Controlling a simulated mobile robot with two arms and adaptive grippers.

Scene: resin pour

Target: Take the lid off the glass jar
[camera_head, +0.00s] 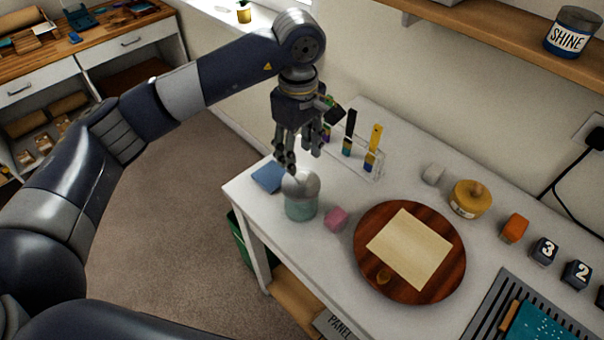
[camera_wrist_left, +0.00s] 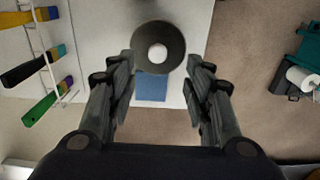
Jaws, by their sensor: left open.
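The glass jar (camera_head: 301,207) stands upright on the white table near its left corner, with pale greenish contents. Its lid (camera_head: 300,184) is on top and looks pale in the head view. In the left wrist view the lid (camera_wrist_left: 176,35) is a dark disc with a pale round knob (camera_wrist_left: 158,53) at its centre. My left gripper (camera_head: 297,160) points down just above and behind the jar. In the wrist view its open fingers (camera_wrist_left: 160,68) are spread on either side of the lid's near edge, with nothing between them held. My right gripper is not in view.
A blue cloth or pad (camera_head: 268,177) lies behind the jar and a pink block (camera_head: 336,219) beside it. A clear rack with brushes (camera_head: 365,165) stands close behind the gripper. A round wooden board (camera_head: 369,270) with a sheet (camera_head: 410,248) lies to the right.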

